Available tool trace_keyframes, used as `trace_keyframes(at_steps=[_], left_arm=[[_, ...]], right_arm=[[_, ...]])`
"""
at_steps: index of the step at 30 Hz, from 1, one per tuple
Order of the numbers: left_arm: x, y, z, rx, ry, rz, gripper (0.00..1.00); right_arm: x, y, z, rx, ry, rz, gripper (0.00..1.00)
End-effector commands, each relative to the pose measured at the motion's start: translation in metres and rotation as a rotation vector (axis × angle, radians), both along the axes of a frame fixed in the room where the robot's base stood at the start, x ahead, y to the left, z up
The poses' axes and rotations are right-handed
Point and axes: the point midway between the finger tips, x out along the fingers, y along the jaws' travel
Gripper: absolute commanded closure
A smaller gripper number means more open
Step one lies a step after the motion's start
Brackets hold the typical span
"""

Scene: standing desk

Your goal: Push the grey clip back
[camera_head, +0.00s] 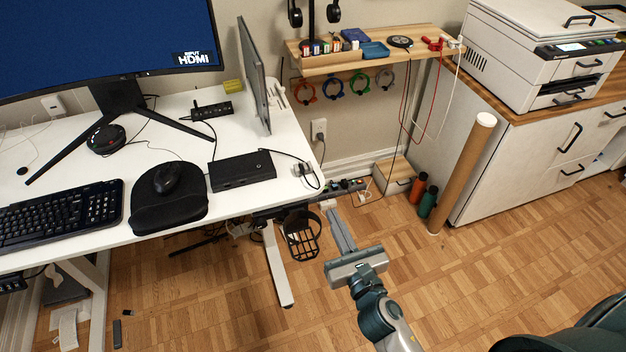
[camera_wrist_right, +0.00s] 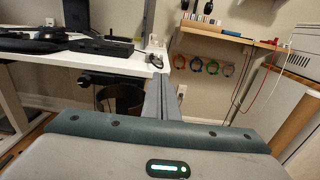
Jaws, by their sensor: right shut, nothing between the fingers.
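My right gripper (camera_head: 330,207) is shut and empty, right of the desk corner and pointing toward the wall. Its two fingers lie together in the right wrist view (camera_wrist_right: 160,80). I cannot tell whether the fingertips touch anything. My left gripper is not in view.
A black box (camera_head: 241,171) lies near the clip. A black wire cup holder (camera_head: 301,235) hangs below the desk edge. A wooden shelf (camera_head: 350,64) with hanging cable loops is on the wall. A cardboard tube (camera_head: 464,175) stands at the right. Parquet floor lies below.

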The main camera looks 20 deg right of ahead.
Motion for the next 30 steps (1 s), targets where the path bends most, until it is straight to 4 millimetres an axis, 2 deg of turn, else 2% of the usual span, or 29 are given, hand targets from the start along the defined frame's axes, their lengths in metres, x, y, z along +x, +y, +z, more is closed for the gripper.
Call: trace_keyframes(at_steps=[11,16,23,30], left_arm=[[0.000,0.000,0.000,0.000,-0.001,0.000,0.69],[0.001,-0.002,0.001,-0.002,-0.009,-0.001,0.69],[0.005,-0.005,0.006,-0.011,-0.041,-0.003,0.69],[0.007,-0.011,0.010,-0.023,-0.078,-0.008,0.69]], right_arm=[[0.001,0.000,0.000,0.000,0.001,0.000,1.00],[0.010,0.001,0.000,0.001,0.001,0.000,1.00],[0.038,0.002,0.001,0.001,0.000,-0.001,1.00],[0.080,0.004,0.002,0.002,0.000,0.000,1.00]])
